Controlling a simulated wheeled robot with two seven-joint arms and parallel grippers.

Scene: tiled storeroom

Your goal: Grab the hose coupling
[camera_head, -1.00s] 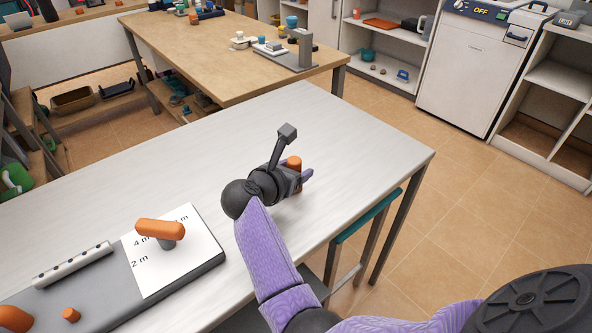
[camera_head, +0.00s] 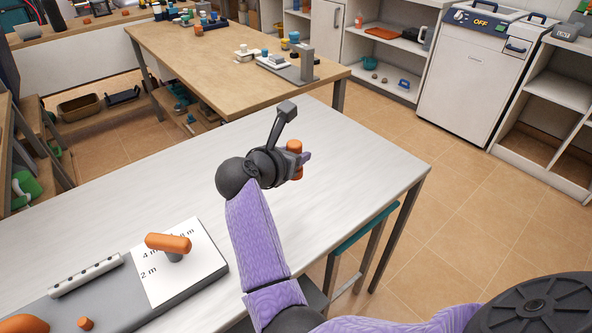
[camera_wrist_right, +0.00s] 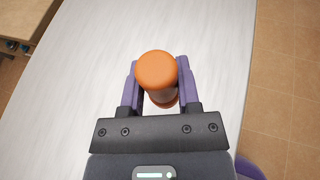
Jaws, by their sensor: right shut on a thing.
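The hose coupling (camera_head: 294,147) is an orange, roughly cylindrical piece with a rounded top, held upright above the right part of the white table (camera_head: 350,170). My right gripper (camera_head: 299,158) is shut on it, with a purple finger on each side. In the right wrist view, the coupling (camera_wrist_right: 157,70) sits between the fingers of the right gripper (camera_wrist_right: 157,82), its top facing the camera. Its middle is partly hidden by the gripper in the head view. My left gripper is not in view.
A grey board with a white marked card (camera_head: 195,270) and an orange handle (camera_head: 168,243) lies at the table's left front. A wooden table (camera_head: 200,60) with small items stands behind. A teal-topped stool (camera_head: 365,228) is beside the right edge. The table's middle is clear.

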